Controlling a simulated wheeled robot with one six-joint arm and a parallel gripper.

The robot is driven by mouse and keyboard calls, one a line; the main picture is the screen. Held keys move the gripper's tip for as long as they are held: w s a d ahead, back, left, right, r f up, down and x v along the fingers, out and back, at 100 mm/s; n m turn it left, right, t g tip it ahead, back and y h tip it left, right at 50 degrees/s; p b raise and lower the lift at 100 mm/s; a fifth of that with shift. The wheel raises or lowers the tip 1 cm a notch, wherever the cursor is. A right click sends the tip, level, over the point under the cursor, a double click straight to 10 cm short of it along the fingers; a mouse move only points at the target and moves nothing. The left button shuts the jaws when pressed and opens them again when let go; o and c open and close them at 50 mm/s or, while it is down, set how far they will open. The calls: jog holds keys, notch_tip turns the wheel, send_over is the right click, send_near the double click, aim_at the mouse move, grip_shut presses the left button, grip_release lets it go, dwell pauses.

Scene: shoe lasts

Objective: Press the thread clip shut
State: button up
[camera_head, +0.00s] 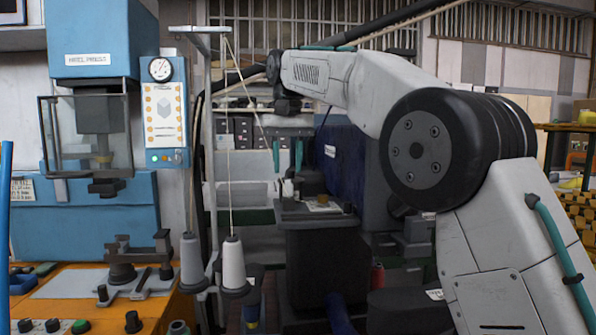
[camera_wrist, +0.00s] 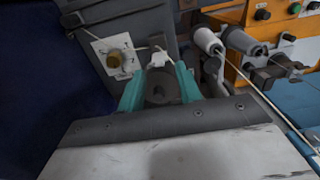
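A small white piece that looks like the thread clip (camera_wrist: 158,59) sits at the edge of a dark machine plate in the wrist view, with a pale thread at it. In the head view the white clip (camera_head: 286,188) shows small beside the machine's work plate. Whether its jaw is open or shut is too small to tell.
A brass knob (camera_wrist: 119,56) on a white plate stands left of the clip. Thread cones (camera_head: 233,265) stand on a rack at left, with threads running upward. A blue press (camera_head: 85,200) and orange bench (camera_head: 75,315) are further left. The dark blue machine body (camera_head: 345,160) stands close behind.

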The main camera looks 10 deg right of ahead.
aim_at(288, 188)
jog(key=shift+f, duration=1.2)
grip_shut()
